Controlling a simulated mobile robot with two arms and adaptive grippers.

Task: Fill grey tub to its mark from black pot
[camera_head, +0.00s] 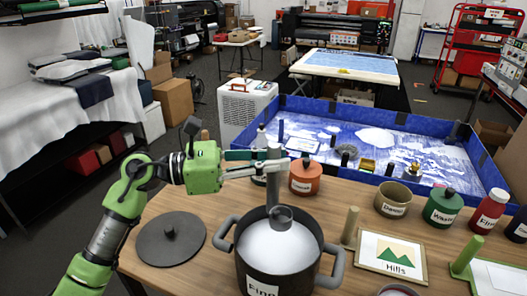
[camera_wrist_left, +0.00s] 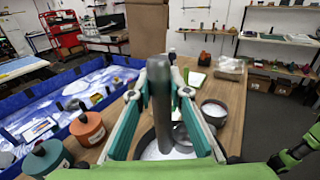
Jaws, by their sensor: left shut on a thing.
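The black pot (camera_head: 278,276) stands on the wooden table, filled with white powder (camera_head: 278,247); its label is partly cut off. My left gripper (camera_head: 276,168) is above it, shut on the upright grey handle of a ladle (camera_head: 273,192). The handle also shows between the fingers in the left wrist view (camera_wrist_left: 161,115). The ladle's round cup (camera_head: 282,217) is at the powder inside the pot; how full it is I cannot tell. A grey tub (camera_head: 396,290) is cut by the bottom edge; the left wrist view shows it beyond the pot (camera_wrist_left: 214,112). Its mark and level are unclear.
A dark lid (camera_head: 170,238) lies left of the pot. A "Hills" picture board (camera_head: 391,257) lies to the right. An orange canister (camera_head: 305,178), a bowl (camera_head: 393,200) and a green canister (camera_head: 443,207) stand behind. A blue-walled tray (camera_head: 350,165) lies beyond.

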